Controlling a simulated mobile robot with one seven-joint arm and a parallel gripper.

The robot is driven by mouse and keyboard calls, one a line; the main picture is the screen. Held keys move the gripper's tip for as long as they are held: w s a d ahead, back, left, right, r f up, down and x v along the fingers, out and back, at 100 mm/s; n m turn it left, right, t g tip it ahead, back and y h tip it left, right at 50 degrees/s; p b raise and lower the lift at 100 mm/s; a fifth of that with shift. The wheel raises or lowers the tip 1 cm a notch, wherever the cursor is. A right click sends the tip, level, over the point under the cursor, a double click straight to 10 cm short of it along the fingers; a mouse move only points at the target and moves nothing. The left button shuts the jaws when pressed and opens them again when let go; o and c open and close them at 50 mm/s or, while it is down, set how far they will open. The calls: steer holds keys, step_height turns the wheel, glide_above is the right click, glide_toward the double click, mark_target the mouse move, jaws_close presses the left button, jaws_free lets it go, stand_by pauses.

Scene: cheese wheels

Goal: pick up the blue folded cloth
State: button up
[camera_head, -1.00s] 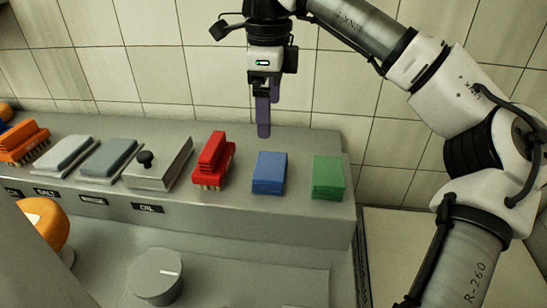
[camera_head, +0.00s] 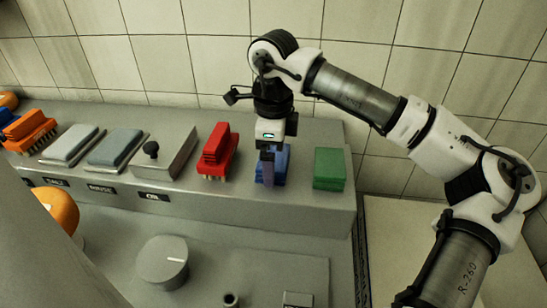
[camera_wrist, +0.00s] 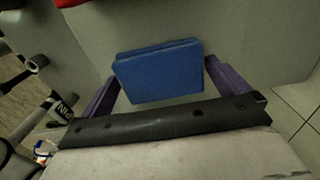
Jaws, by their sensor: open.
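The blue folded cloth (camera_head: 283,167) lies on the grey shelf between the red brush (camera_head: 217,150) and the green folded cloth (camera_head: 329,168). In the head view my gripper (camera_head: 267,170) partly covers it. In the wrist view the blue folded cloth (camera_wrist: 157,71) shows as a flat stack between my two purple fingers, near their tips. My gripper (camera_wrist: 160,80) is open, with one finger at each side of the cloth. I cannot tell whether the fingers touch it.
The grey shelf (camera_head: 290,213) also holds a metal box with a black knob (camera_head: 163,155), grey pads (camera_head: 116,147) and orange brushes (camera_head: 30,130) to the left. A tiled wall (camera_head: 200,60) stands behind. A round grey knob (camera_head: 163,262) sits on the lower surface.

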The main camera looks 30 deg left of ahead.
steer(key=shift+f, duration=0.35)
steer(key=shift+c, duration=0.4)
steer(key=c, duration=0.6)
steer(key=shift+r, duration=0.1)
step_height(320, 180, up, 20)
steer(key=shift+f+b, duration=0.1)
steer(key=shift+b, duration=0.45)
